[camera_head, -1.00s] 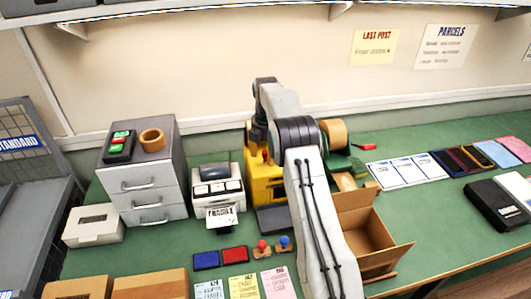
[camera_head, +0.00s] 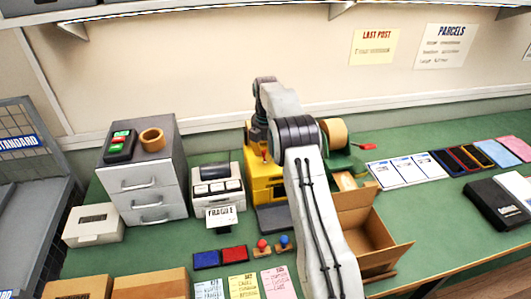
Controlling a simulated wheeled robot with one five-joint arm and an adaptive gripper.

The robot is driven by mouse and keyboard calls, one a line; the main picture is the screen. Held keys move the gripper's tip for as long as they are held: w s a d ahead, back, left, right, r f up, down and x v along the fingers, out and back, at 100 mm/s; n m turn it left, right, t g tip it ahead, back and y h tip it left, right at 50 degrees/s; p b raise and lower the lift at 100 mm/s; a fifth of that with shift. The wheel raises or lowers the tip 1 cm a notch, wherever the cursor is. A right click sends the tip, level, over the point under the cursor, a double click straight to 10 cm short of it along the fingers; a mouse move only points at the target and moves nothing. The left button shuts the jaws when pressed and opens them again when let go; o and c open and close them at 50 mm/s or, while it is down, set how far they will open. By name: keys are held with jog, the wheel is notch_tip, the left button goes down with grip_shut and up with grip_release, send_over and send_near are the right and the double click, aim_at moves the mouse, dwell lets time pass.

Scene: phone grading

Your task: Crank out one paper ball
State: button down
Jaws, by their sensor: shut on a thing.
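A yellow machine (camera_head: 258,188) stands near the middle of the green bench, with a dark plate (camera_head: 274,218) in front of it. A small red knob (camera_head: 264,152) shows at its upper face. My gripper (camera_head: 258,138) is low over the top of this machine, close to the knob. It is shut on a part there that looks like the crank handle, but the grip is small and partly hidden. My own arm covers the machine's right side. No paper ball can be made out.
A green dispenser with a brown roll (camera_head: 335,133) stands right of my arm, and an open carton (camera_head: 370,232) is in front of it. A label printer (camera_head: 216,187) and grey drawers (camera_head: 150,180) are left. Ink pads and stamps (camera_head: 284,242) lie in front.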

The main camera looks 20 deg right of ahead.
jog(key=shift+w+f+m, duration=0.1)
jog(key=shift+w+m, duration=0.35)
jog(key=shift+m, duration=0.75)
jog(key=shift+w+m, duration=0.45)
jog(key=shift+m, duration=0.75)
jog(key=c, duration=1)
grip_release()
jog(key=shift+c, duration=0.2)
